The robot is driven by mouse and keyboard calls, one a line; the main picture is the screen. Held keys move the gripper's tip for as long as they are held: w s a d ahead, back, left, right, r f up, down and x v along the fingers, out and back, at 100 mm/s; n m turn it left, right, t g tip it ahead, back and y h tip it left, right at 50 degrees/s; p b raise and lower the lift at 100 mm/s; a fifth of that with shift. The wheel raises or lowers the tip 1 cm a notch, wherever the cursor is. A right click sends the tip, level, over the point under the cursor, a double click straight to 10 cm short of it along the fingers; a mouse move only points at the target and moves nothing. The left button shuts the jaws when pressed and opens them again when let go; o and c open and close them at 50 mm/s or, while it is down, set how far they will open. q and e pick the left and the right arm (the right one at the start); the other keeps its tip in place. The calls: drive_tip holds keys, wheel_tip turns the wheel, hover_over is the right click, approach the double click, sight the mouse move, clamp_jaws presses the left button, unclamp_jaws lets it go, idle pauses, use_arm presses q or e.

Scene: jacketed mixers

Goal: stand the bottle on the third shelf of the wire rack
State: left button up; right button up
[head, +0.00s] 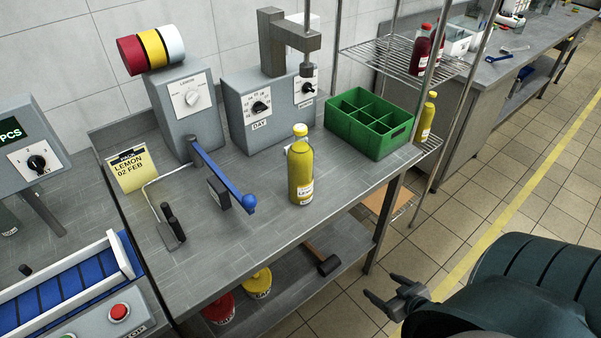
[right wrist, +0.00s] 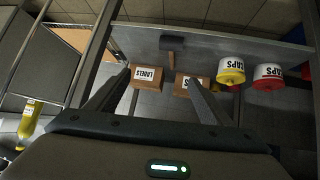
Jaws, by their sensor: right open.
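A yellow bottle (head: 301,172) with a yellow cap and a white label stands upright on the steel bench, near its front right part. The wire rack (head: 372,55) stands beyond the bench's right end. Its upper visible shelf holds red bottles (head: 421,49), and a yellow bottle (head: 427,116) stands on a shelf below. Parts of the lower shelves are hidden behind the bench and green crate. My right gripper (head: 383,291) is open and empty, low in front of the bench's right end, away from the bottle. It also shows in the right wrist view (right wrist: 155,82). My left gripper is out of view.
A green divided crate (head: 383,145) stands right of the bottle. A blue-handled lever (head: 225,180) is left of it and a grey mixer machine (head: 268,105) behind. Under the bench are a mallet (head: 323,262), cap tubs (head: 257,284) and label boxes (right wrist: 147,78). The floor at right is clear.

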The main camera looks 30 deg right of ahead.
drive_tip(key=w+d+r+t, duration=0.1)
drive_tip(key=w+r+t, duration=0.35)
drive_tip(key=r, duration=0.95)
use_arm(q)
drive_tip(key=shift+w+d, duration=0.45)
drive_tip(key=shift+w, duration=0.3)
use_arm(e)
drive_tip(key=w+a+r+n+y, duration=0.1)
drive_tip(key=a+r+y, duration=0.1)
drive_tip(key=r, duration=0.7)
drive_tip(key=w+a+r+n+t+y, duration=0.1)
drive_tip(key=a+r, duration=0.4)
drive_tip(key=r, duration=0.5)
drive_tip(key=w+a+r+n+t+y, duration=0.1)
drive_tip(key=w+a+r+y, duration=0.1)
drive_tip(key=r, duration=0.7)
drive_tip(key=shift+w+a+r+n+y, duration=0.4)
drive_tip(key=shift+a+y, duration=0.3)
drive_tip(key=shift+a, duration=0.25)
drive_tip(key=shift+w+t, duration=0.1)
drive_tip(key=shift+t, duration=0.15)
